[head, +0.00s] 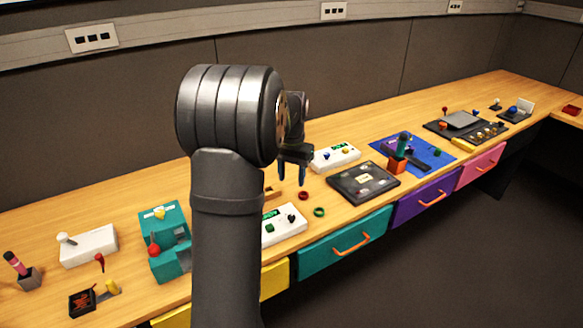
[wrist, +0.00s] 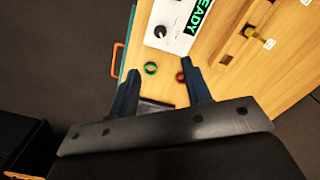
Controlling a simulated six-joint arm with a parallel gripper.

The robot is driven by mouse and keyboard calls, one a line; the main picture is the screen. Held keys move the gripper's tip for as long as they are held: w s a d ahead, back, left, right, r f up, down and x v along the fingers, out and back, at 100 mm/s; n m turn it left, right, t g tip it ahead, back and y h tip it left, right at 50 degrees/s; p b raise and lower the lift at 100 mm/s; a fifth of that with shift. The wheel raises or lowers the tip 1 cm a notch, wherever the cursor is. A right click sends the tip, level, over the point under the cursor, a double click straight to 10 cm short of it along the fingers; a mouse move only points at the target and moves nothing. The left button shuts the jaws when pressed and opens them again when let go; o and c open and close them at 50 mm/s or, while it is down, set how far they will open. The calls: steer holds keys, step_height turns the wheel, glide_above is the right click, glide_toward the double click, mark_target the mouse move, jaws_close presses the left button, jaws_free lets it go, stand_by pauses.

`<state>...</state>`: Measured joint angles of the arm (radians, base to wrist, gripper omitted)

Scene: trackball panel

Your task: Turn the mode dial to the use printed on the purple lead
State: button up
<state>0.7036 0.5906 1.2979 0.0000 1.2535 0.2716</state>
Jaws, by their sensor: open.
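My gripper (head: 294,168) is open and empty, held above the bench between two white boxes. Its two fingers also show in the wrist view (wrist: 162,74), spread apart. A white box (head: 272,238) with a lit green display stands in front of it; in the wrist view the display ends in "EADY". A black round knob (wrist: 161,31) sits on this box, apart from the fingers. I cannot tell whether this knob is the mode dial. I cannot make out a purple lead or any print on one. My arm hides part of the bench.
A green ring (head: 319,212) and a red ring (head: 303,195) lie on the wood below my gripper. A dark panel (head: 345,188) lies to the right, then a blue mat (head: 440,162) with tools. Another white box (head: 322,162) stands behind. Drawers with handles line the front edge.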

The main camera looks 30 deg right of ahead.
mark_target(291, 216)
steer(key=shift+r, duration=1.4)
steer(key=shift+f, duration=0.1)
step_height(291, 216, down, 17)
steer(key=shift+f, duration=0.15)
